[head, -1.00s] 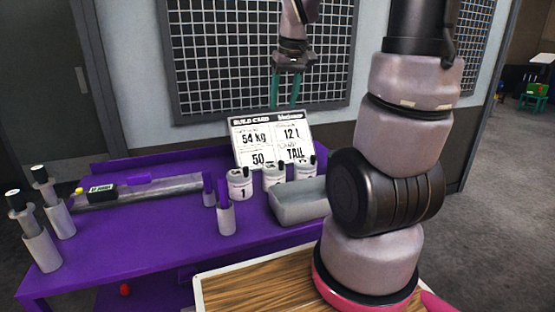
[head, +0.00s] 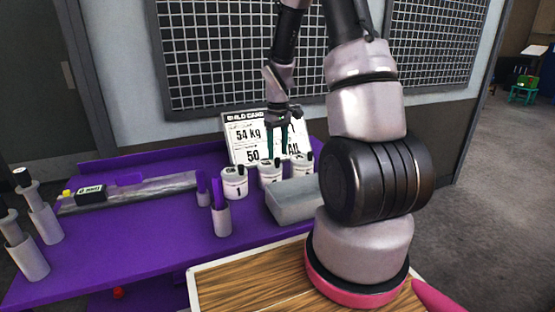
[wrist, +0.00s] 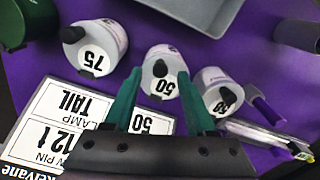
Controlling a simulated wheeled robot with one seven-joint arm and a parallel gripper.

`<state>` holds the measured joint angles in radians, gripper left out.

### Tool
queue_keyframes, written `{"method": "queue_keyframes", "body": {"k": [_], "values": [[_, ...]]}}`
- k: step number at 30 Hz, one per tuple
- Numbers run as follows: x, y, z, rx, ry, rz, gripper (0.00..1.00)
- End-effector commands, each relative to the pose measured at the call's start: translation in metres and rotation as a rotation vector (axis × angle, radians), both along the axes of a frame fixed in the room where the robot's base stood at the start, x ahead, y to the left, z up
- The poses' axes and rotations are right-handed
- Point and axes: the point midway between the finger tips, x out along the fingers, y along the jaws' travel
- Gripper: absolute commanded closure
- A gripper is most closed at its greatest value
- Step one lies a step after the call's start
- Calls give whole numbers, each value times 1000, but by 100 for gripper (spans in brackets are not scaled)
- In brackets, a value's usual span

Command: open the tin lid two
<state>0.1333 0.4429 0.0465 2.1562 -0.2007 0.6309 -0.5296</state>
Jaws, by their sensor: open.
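Three white tins with black knobs on their lids stand in a row on the purple bench. The middle tin, tin two (head: 269,177), also shows in the wrist view (wrist: 165,60), with its black knob (wrist: 160,68) upright on the closed lid. My gripper (head: 278,150) is open and empty, pointing down just above the middle tin. In the wrist view its two green fingers (wrist: 160,80) appear on either side of that tin's lid. I cannot tell the exact gap above the knob. The left tin (head: 234,184) and right tin (head: 302,164) stand beside it, lids on.
A white build card (head: 245,135) stands behind the tins. A grey tray (head: 293,203) sits in front of them to the right. A white-and-purple holder (head: 221,218) stands at front left. A grey rail (head: 150,190) lies farther left on the purple bench (head: 120,245).

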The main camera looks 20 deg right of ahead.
Motion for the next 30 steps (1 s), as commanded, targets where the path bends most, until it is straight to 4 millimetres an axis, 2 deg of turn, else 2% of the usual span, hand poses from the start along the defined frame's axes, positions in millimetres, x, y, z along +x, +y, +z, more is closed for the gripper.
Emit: {"method": "queue_keyframes", "body": {"k": [3, 7, 18, 22, 23, 30], "values": [[-1, 0, -19, 0, 3, 2, 44], [0, 0, -31, 0, 1, 0, 44], [0, 0, -36, 0, -2, 0, 44], [0, 0, -36, 0, -2, 0, 94], [0, 0, -36, 0, -2, 0, 100], [0, 0, -36, -1, -1, 0, 100]]}}
